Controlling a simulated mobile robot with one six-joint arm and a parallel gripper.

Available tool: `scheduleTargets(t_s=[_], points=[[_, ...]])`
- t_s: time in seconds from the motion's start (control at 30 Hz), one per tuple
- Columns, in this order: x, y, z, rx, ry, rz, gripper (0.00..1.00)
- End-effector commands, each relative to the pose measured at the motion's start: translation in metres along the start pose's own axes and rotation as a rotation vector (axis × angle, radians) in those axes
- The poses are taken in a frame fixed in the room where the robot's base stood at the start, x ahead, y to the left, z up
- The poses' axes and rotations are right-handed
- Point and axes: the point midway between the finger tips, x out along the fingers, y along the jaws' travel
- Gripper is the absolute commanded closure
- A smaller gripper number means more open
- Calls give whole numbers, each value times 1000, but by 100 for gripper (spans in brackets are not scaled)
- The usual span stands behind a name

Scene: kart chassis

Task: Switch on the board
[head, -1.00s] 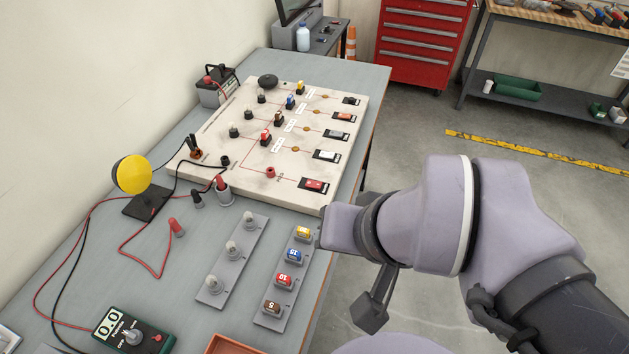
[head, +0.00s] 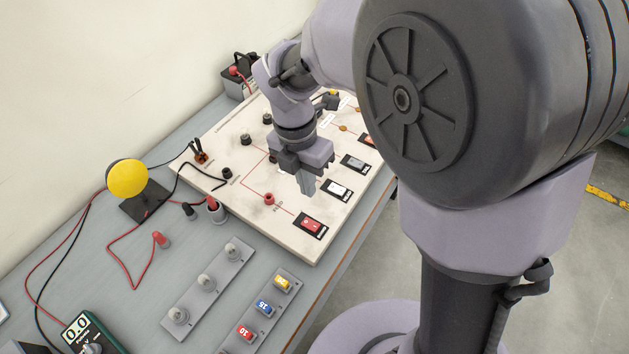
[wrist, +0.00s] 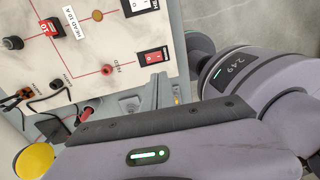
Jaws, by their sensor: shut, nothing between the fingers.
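The board (head: 292,240) is a cream panel on the bench, with a column of rocker switches along its right side. The red rocker switch (head: 310,226) is at its near right corner; it also shows in the wrist view (wrist: 152,57). Further back are a white rocker switch (head: 338,190), a grey one (head: 355,163) and an orange one (head: 368,140). My gripper (head: 306,186) is shut and empty, pointing down above the board, left of the white switch and behind the red one. Contact cannot be told. My arm hides the board's middle and far end.
A red jack (head: 268,198) stands left of the red switch. Two grey strips, one with bulbs (head: 205,283) and one with fuses (head: 263,307), lie in front. A battery (head: 238,75) stands behind.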

Motion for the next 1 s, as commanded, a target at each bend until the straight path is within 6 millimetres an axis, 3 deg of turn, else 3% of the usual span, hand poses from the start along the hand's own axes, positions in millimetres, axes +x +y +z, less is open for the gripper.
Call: scheduleTargets(t_s=[0.17,0.7,1.0], points=[[9,0,0,1,0,0,100],[121,0,0,4,2,0,100],[141,0,0,5,0,1,100]])
